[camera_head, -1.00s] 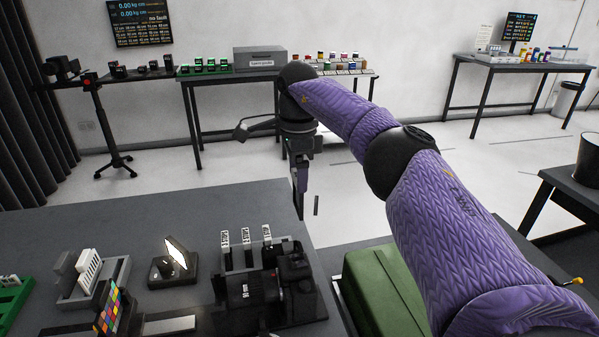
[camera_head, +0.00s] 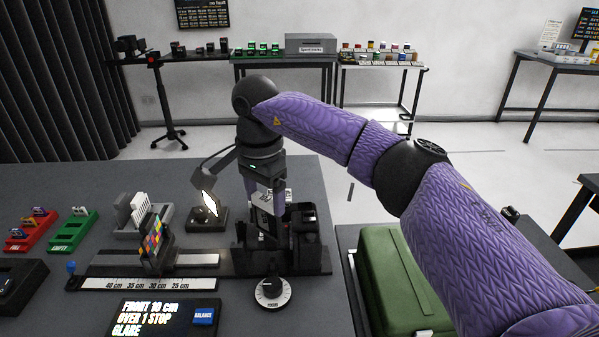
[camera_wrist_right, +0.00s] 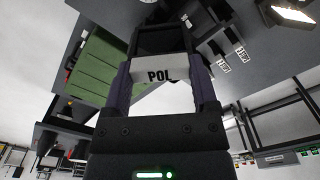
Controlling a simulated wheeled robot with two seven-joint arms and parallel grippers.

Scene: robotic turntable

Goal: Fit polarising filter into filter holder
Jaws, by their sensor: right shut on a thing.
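My right gripper (camera_head: 264,208) points down over the black camera rig in the head view. It is shut on the polarising filter, a dark frame with a white tab marked POL (camera_wrist_right: 158,73) in the right wrist view. The tab lies between the two purple fingers. In the head view the filter is mostly covered by the gripper. The black camera (camera_head: 306,220) stands just right of the gripper. The filter holder cannot be told apart from the dark rig, and I cannot tell whether the filter touches it. My left gripper is not in view.
A lit lamp (camera_head: 208,205) stands left of the gripper, close to it. A colour chart (camera_head: 155,243) stands on the ruler rail (camera_head: 150,284). A focus knob (camera_head: 272,292) is in front. A green case (camera_head: 400,285) lies to the right. Labelled filters (camera_wrist_right: 222,62) stand nearby.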

